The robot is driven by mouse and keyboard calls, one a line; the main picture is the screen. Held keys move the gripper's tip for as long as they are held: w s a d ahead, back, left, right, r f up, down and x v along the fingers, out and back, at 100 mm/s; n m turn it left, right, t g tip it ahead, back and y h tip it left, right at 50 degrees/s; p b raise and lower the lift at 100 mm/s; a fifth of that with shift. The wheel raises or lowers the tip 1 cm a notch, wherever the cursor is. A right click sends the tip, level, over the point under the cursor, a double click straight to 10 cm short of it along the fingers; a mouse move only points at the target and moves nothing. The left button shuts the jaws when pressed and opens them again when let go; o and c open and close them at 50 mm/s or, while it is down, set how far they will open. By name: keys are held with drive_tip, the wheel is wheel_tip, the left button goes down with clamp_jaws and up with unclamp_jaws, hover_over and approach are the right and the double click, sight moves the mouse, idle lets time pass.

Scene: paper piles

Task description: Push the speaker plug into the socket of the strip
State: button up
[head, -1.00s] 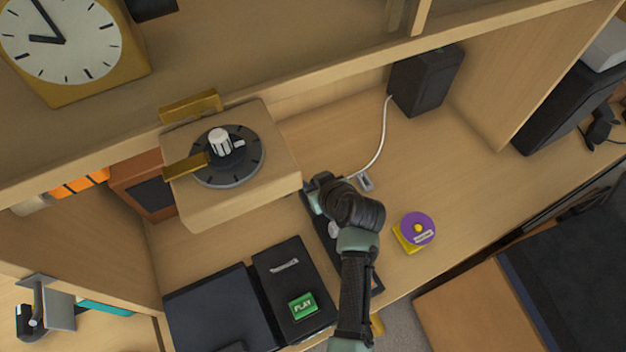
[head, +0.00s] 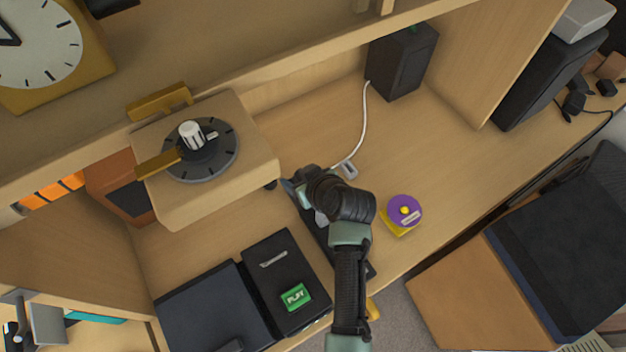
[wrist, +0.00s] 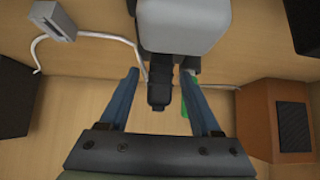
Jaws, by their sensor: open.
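The black strip (head: 362,264) lies under my arm; the arm hides much of it. My gripper (head: 296,188) is over its far end. In the wrist view my gripper (wrist: 160,74) is open, with a dark plug-like piece (wrist: 158,92) between its two blue fingers, not visibly clamped. A large pale grey block (wrist: 182,24) is beyond the fingertips. A small grey plug-like piece (head: 347,171) lies on the desk right of my gripper; it also shows in the wrist view (wrist: 54,18). A white cord (head: 362,130) runs from the black speaker (head: 402,62) towards it and my gripper; I cannot tell where it ends.
A wooden box with a round dial (head: 200,150) stands left of my gripper. A black case with a green label (head: 285,283) lies in front of it. A purple disc on a yellow base (head: 405,212) sits to the right. The desk between disc and speaker is clear.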

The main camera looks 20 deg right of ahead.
drive_tip(key=v, duration=1.1)
drive_tip(key=shift+s+r+p, duration=0.1)
drive_tip(key=shift+r+p, duration=0.1)
drive_tip(key=shift+p, duration=0.25)
